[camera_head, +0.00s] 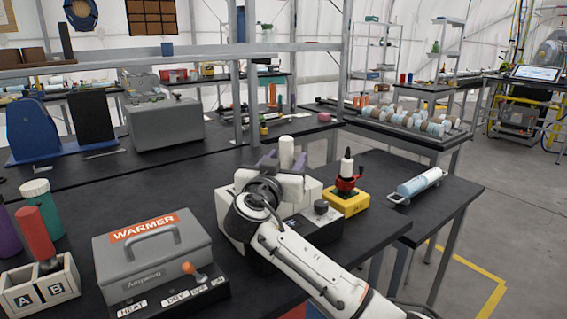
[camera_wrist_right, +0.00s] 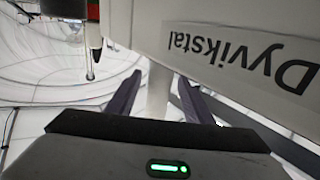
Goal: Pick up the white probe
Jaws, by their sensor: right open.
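A white upright cylinder (camera_head: 286,152), which looks like the white probe, rises at the back of the white boxy device (camera_head: 230,205) on the black bench. My right gripper (camera_head: 284,162) is over this device, its two dark fingers spread on either side of the cylinder. In the wrist view the right gripper (camera_wrist_right: 158,100) is open, with the pale cylinder (camera_wrist_right: 158,85) between its fingers; I cannot tell whether they touch it. The cylinder's lower part is hidden. My left gripper is not in view.
A grey warmer box (camera_head: 155,255) and an A/B holder (camera_head: 40,285) stand at the front left. A pale blue cylinder on a small rack (camera_head: 418,183) lies to the right. A shelf post (camera_head: 236,100) rises behind the gripper. The device's lettered side (camera_wrist_right: 240,45) is close to the wrist.

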